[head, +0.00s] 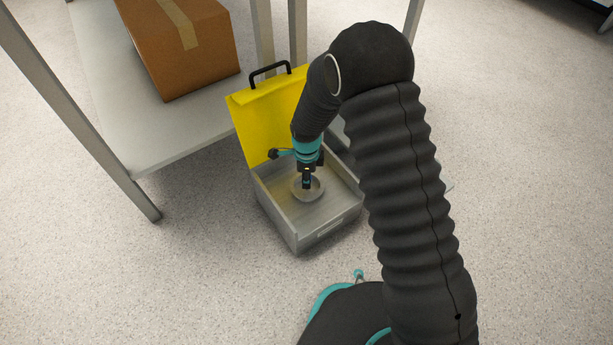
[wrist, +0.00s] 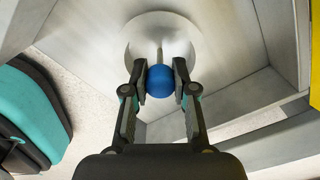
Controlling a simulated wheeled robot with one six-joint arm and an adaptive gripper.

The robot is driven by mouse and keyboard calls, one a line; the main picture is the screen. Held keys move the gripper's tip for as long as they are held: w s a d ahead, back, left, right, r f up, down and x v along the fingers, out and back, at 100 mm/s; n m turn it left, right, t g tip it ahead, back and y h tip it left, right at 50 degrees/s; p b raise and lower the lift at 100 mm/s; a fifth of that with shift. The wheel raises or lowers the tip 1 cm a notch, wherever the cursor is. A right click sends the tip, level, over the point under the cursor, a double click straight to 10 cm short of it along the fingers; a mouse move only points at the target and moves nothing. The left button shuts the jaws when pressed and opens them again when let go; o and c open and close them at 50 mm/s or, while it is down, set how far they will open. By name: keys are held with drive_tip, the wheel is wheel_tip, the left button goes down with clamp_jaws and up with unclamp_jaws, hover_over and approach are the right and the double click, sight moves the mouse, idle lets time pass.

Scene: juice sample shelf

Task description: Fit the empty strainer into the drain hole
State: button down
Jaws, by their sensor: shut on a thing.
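The strainer (head: 317,190) is a round, pale grey dish with a blue ball knob (wrist: 161,82) on a thin stem. My gripper (head: 306,184) is shut on the knob, with a fingertip on each side of it in the wrist view (wrist: 160,70). The strainer's dish (wrist: 163,25) shows beyond the fingertips. It is inside the outline of an open grey box (head: 298,229) on the floor. I cannot tell whether it touches the box's bottom. The drain hole is not visible; the strainer and gripper cover part of the box's floor.
The box's yellow lid (head: 254,125), with a black handle (head: 270,70), stands open at the back. A grey shelf (head: 105,95) with a cardboard box (head: 190,50) is at left, its metal leg (head: 140,197) near the box. Speckled floor (head: 170,280) in front is clear.

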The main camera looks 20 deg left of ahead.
drive_tip(key=shift+f, duration=1.1)
drive_tip(key=c, duration=0.8)
unclamp_jaws()
drive_tip(key=shift+c, duration=0.2)
wheel_tip(320, 180, up, 12)
